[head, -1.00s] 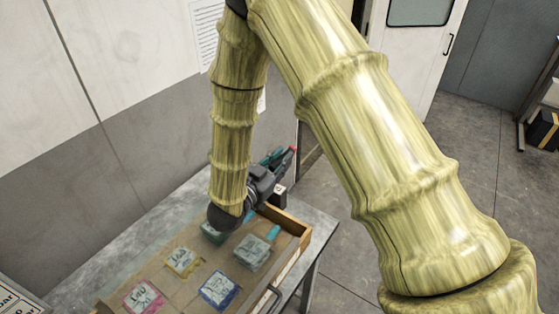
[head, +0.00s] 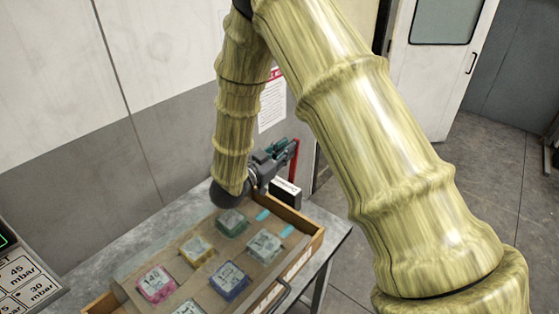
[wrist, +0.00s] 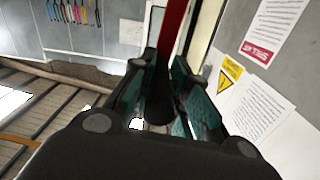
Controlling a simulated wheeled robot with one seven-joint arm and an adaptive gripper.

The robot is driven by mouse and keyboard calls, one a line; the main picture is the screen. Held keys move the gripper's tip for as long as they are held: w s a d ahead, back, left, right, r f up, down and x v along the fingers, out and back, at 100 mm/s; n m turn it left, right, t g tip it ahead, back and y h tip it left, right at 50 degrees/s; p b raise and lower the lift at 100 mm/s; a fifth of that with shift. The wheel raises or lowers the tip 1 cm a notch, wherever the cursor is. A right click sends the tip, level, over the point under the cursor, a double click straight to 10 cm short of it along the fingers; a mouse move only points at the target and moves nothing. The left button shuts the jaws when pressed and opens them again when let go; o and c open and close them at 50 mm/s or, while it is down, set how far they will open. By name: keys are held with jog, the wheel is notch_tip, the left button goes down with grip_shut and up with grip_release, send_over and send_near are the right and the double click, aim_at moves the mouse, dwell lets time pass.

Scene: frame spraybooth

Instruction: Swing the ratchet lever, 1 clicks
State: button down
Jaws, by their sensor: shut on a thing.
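The ratchet lever shows as a red bar (head: 294,158) standing close to upright at the right of my gripper (head: 274,154) in the head view. In the wrist view the red bar (wrist: 173,28) rises from between the teal-padded fingers of my gripper (wrist: 160,75). A dark, grip-like part of the lever (wrist: 159,103) lies between the fingers. My gripper is shut on the lever. The lever's pivot and ratchet are hidden or too small to make out.
A wooden tray (head: 310,243) with several coloured, labelled blocks sits on a metal table (head: 143,240) below my gripper. A dark box with a white top (head: 286,191) stands close by. A panel with mbar labels (head: 22,280) is at lower left. A white door (head: 432,70) stands behind.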

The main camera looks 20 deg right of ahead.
jog(key=shift+w+a+t, duration=0.3)
jog(key=shift+w+a, duration=0.45)
jog(key=shift+w, duration=0.2)
jog(key=c, duration=1.4)
grip_release()
jog(key=shift+s+d, duration=0.1)
